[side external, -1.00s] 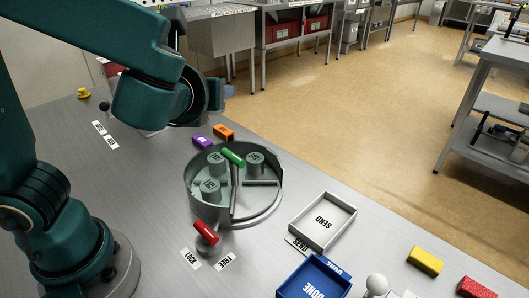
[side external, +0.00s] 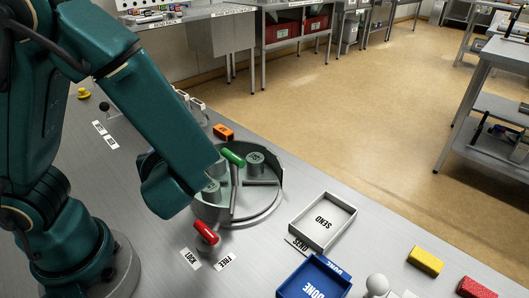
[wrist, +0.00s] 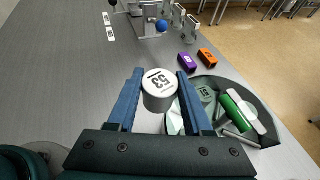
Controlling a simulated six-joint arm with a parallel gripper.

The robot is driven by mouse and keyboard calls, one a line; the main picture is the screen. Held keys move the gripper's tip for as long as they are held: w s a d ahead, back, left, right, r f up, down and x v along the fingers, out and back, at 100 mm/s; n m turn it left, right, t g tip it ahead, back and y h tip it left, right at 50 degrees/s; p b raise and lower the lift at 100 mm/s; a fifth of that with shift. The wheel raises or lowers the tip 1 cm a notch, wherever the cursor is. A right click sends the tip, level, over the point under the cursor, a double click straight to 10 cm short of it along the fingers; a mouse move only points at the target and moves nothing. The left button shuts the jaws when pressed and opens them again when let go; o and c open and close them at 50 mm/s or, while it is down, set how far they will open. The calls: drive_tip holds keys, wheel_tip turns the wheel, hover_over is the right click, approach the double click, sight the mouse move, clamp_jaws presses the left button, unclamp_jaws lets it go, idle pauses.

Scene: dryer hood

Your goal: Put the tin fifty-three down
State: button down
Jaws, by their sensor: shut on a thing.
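The tin fifty-three (wrist: 159,90) is a pale grey cylinder with "53" on its top. In the wrist view my gripper (wrist: 158,74) is shut on it, one blue finger on each side. It appears upright, in front of the round grey drum's left edge; its height is unclear. The drum (side external: 273,207) has dividers, a green handle (side external: 232,158) and other tins, one at the back (side external: 255,160) and one at the left (side external: 211,191). In the side view my arm hides the jaws, the held tin and part of the drum.
A red-handled lever (side external: 206,232) stands by the LOCK (side external: 190,259) and FREE (side external: 226,262) labels. A white SEND tray (side external: 346,224) and blue DONE tray (side external: 343,285) lie to the right. Purple (wrist: 187,62) and orange (wrist: 208,58) blocks sit behind the drum.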

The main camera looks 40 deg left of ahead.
drive_tip(key=shift+n+g, duration=0.8)
drive_tip(key=shift+g, duration=0.1)
drive_tip(key=shift+s+a+f, duration=0.35)
drive_tip(key=shift+s+f, duration=0.2)
drive_tip(key=shift+f, duration=1.2)
drive_tip(key=shift+s+a+f, duration=0.3)
drive_tip(key=shift+s+f, duration=0.3)
drive_tip(key=shift+f, duration=1.1)
drive_tip(key=shift+s+a+f, duration=0.35)
drive_tip(key=shift+s+f, duration=0.2)
drive_tip(key=shift+f, duration=1.2)
drive_tip(key=c, duration=0.6)
unclamp_jaws()
drive_tip(key=shift+f, duration=0.1)
